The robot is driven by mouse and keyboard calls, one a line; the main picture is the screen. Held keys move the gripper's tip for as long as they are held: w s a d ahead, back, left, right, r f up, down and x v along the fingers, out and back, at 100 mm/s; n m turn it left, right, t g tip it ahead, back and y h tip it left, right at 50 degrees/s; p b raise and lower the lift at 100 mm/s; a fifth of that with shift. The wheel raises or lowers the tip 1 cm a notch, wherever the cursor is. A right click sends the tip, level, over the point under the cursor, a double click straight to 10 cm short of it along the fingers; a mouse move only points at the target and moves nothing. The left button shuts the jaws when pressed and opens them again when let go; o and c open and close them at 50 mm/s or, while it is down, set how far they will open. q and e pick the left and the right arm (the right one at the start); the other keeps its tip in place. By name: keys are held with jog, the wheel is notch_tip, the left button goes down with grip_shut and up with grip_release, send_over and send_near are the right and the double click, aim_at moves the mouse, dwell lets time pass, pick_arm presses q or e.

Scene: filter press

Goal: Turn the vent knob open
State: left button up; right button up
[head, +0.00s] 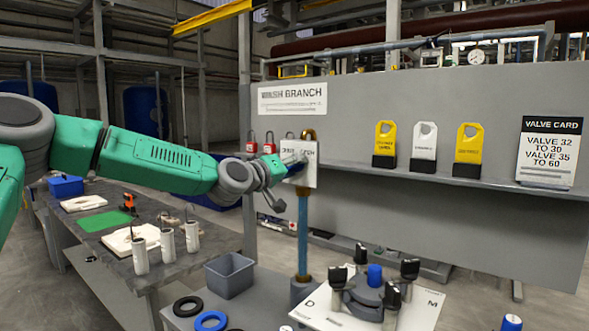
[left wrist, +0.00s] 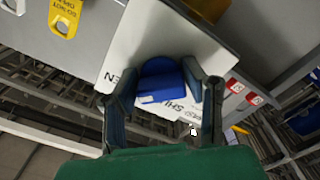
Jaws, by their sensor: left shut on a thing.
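The vent knob is blue (left wrist: 162,82) and sits on a white plate (left wrist: 120,60) lettered with what reads as SHUT and an end of OPEN, upside down in the left wrist view. In the head view the plate (head: 311,176) stands by the top of a blue and brass pipe. My left gripper (left wrist: 160,72) has one finger on each side of the knob and is shut on it. In the head view my left gripper (head: 290,172) is small at the plate, and the knob is mostly hidden behind it. My right gripper is not in view.
A grey panel with a shelf (head: 480,178) holds yellow and white tags and a valve card (head: 548,152). A dark bench (head: 100,235) with white cylinders is at left. A grey bin (head: 229,275), rings and a white board (head: 420,310) with dark knobs are below.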

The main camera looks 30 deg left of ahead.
pick_arm(q)
jog(key=shift+f, duration=0.45)
jog(key=o, duration=0.9)
jog(key=shift+o, duration=1.3)
jog(key=shift+a+r, duration=0.15)
jog(key=shift+s+r, duration=0.15)
jog(key=shift+s, duration=0.4)
jog(key=s+a, duration=0.1)
jog(key=s, duration=0.9)
jog(key=shift+s+f, duration=0.25)
jog(key=shift+s, duration=0.05)
